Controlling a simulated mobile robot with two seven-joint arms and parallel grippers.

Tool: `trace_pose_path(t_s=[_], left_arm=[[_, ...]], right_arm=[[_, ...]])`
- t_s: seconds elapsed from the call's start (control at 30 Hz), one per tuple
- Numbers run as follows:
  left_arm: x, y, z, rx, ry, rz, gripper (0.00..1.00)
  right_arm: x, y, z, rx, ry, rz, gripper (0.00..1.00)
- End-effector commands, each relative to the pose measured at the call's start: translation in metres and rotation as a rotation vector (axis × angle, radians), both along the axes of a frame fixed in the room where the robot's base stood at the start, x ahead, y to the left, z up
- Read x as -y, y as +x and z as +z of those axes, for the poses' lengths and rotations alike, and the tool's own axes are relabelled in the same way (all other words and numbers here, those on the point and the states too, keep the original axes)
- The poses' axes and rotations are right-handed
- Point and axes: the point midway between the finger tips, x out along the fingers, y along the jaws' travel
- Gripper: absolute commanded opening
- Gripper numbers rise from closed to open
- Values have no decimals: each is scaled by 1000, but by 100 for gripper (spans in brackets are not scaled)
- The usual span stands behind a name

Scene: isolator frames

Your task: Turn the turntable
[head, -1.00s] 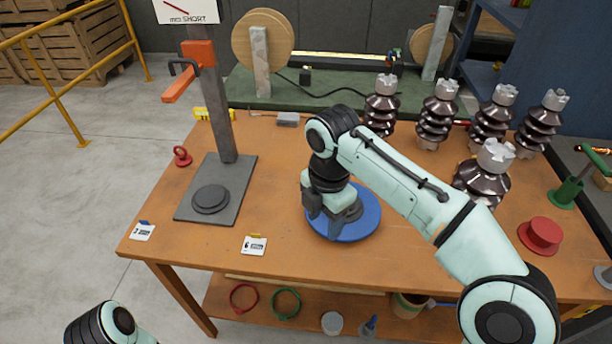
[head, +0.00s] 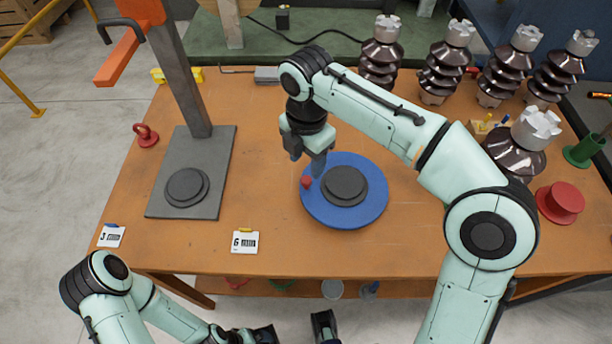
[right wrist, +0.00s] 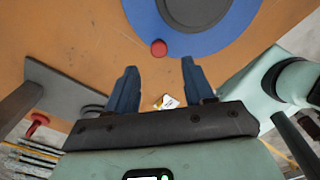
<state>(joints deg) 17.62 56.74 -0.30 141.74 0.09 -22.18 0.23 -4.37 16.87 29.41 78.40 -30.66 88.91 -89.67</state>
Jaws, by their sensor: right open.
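The turntable is a blue disc (head: 369,205) with a dark grey round pad (head: 344,186) at its centre, flat on the wooden table. A small red knob (head: 306,182) stands near its left rim; it also shows in the right wrist view (right wrist: 159,48). My right gripper (head: 307,166) is at the turntable's left back edge, close to the knob. In the right wrist view its fingers (right wrist: 160,82) are apart with nothing between them, and the knob lies just beyond the tips. My left gripper (head: 295,332) is at the bottom edge, partly cut off.
A grey stand (head: 182,95) with an orange bracket rises from a base plate on the left. Brown insulators (head: 445,65) stand at the back right, a larger one nearer. A red spool (head: 560,203) is at right. A card marked 6 (head: 245,242) lies in front.

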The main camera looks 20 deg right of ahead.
Motion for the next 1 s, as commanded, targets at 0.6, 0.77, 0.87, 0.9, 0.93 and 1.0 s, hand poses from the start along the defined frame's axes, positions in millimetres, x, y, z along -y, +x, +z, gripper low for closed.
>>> trace_pose_path(t_s=[0.6,0.77,0.87,0.9,0.93,1.0], left_arm=[[0,6,-13,25,3,5,97],[0,6,-13,25,3,5,97],[0,6,-13,25,3,5,97],[0,6,-13,25,3,5,97],[0,6,-13,25,3,5,97],[0,6,-13,25,3,5,97]], right_arm=[[0,0,-66,1,1,0,52],[0,0,-65,1,1,0,49],[0,0,-65,0,0,0,17],[0,0,-65,0,0,0,4],[0,0,-65,0,0,0,0],[0,0,-65,0,0,0,0]])
